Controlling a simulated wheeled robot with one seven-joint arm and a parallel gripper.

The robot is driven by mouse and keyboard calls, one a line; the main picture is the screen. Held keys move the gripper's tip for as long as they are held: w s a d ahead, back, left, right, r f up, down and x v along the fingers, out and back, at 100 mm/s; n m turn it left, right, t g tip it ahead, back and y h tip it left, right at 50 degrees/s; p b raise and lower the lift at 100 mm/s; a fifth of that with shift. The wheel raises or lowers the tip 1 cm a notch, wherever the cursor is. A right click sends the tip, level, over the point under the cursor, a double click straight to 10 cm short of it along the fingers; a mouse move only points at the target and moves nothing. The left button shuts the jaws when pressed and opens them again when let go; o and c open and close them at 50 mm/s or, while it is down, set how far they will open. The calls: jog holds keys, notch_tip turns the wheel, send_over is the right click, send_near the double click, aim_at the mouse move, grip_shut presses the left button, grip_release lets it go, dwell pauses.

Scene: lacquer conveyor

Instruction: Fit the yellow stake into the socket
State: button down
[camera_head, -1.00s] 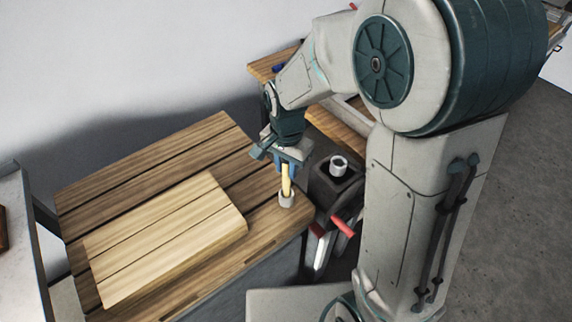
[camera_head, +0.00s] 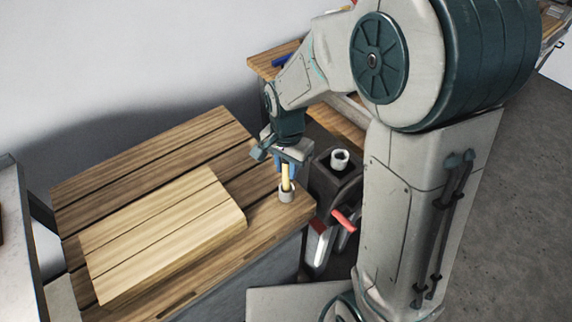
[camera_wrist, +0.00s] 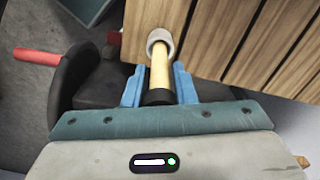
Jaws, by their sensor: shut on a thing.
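The yellow stake (camera_head: 286,177) is upright in my gripper (camera_head: 287,165), whose blue fingers are shut on it. Its lower end meets a short grey ring-shaped socket (camera_head: 287,194) near the right edge of the wooden table. In the wrist view the stake (camera_wrist: 160,68) runs from between the fingers (camera_wrist: 158,88) to the socket (camera_wrist: 160,40), and its far tip is hidden inside the ring. How deep the tip sits cannot be told.
A pale wooden board (camera_head: 160,235) lies on the slatted table (camera_head: 215,125), left of my gripper. A dark block (camera_head: 333,180) with a similar pale ring (camera_head: 340,160) on top stands just right of the table, with a red handle (camera_head: 343,220).

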jog(key=shift+f, duration=0.15)
jog(key=c, duration=1.1)
grip_release()
notch_tip(320, 180, up, 14)
jog(key=shift+f+p, duration=0.1)
jog(key=shift+p, duration=0.35)
